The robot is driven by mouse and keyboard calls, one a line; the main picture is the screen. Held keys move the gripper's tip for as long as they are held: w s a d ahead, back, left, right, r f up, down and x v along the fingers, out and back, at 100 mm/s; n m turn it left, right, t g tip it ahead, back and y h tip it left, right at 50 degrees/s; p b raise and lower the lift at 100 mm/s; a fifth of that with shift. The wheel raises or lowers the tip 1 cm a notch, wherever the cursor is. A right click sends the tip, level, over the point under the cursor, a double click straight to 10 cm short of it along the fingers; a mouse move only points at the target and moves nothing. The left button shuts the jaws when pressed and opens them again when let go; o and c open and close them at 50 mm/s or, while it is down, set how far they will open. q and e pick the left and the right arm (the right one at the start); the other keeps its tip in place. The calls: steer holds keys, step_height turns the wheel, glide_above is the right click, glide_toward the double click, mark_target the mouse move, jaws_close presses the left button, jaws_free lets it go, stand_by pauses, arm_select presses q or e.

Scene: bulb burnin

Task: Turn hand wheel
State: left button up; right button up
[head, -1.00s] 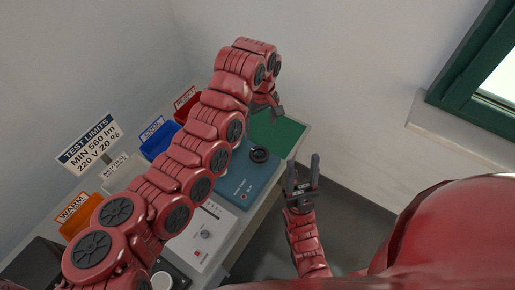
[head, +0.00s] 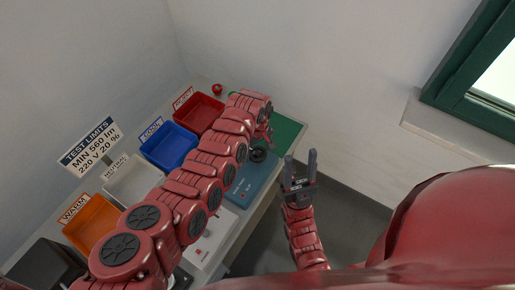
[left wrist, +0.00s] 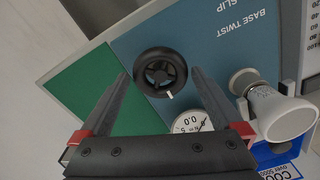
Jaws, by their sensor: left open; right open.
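The black hand wheel (left wrist: 160,72) with a small white mark on its rim sits on the blue panel (left wrist: 205,45) in the left wrist view. In the head view the wheel (head: 258,155) is partly visible beside my left arm. My left gripper (left wrist: 165,85) is open, its two fingers on either side of the wheel in the picture; I cannot tell how far above it they are. In the head view my left gripper (head: 268,132) is mostly hidden by its arm. My right gripper (head: 300,168) is open and empty, off the bench's front edge.
A round dial (left wrist: 191,122) and a white bulb-like object (left wrist: 278,108) are near the wheel. A green mat (head: 289,132) lies at the bench's far end. Red (head: 198,112), blue (head: 169,146), light (head: 132,180) and orange (head: 92,218) bins line the wall.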

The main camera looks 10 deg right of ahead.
arm_select(q)
steer(key=shift+f, duration=0.15)
steer(key=c, duration=1.1)
steer(key=shift+o, duration=0.2)
steer(key=shift+m, duration=0.3)
